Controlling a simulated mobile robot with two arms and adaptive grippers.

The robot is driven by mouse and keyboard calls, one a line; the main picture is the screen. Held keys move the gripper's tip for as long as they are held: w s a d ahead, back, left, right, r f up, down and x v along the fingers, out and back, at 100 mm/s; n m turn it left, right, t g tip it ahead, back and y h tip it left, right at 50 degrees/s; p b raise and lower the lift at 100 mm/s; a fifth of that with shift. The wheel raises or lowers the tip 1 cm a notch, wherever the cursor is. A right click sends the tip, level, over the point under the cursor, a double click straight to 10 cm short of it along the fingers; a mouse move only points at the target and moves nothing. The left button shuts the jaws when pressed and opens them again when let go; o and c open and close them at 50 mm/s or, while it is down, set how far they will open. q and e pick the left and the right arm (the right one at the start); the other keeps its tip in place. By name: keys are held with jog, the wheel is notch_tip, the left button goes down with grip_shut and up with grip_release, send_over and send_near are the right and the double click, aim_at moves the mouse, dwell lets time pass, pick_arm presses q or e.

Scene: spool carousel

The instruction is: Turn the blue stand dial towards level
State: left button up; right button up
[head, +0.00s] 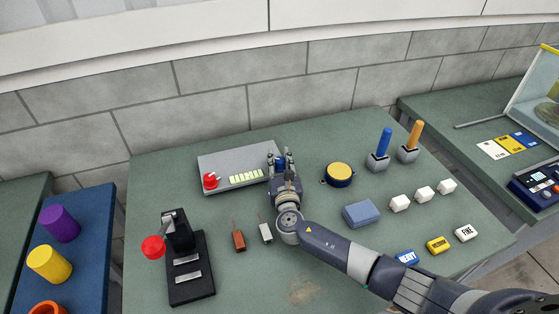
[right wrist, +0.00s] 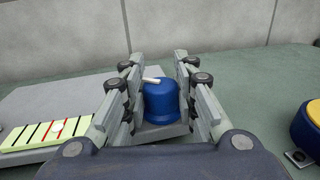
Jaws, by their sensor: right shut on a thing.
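A grey stand panel (head: 225,160) lies at the back of the green table. Its blue dial (right wrist: 160,101) has a white pointer on top, which points to the left in the right wrist view. My right gripper (head: 280,160) is over the right end of the panel, with a finger on each side of the dial, shut on it. The fingers hide most of the dial in the head view. A pale green level strip (head: 246,175) is on the panel left of the dial.
A red knob (head: 210,180) is at the panel's left end. A yellow-topped blue button (head: 340,174) stands right of my gripper. A black lever unit (head: 190,275), two small blocks and a blue block (head: 358,214) are nearer.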

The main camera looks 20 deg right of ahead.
jog(key=shift+s+d+f+n+y+b, duration=0.15)
jog(key=shift+f+n+y+b, duration=0.3)
jog(key=shift+y, duration=0.35)
jog(key=n+y+b, duration=0.2)
jog(key=y, duration=0.1)
jog(key=shift+n+y+b, duration=0.35)
jog(key=shift+y+b, duration=0.05)
jog(key=shift+a+r+n+y+b, duration=0.15)
jog(key=shift+n+y+b, duration=0.25)
jog(key=shift+y, duration=0.4)
jog(key=o, duration=1.1)
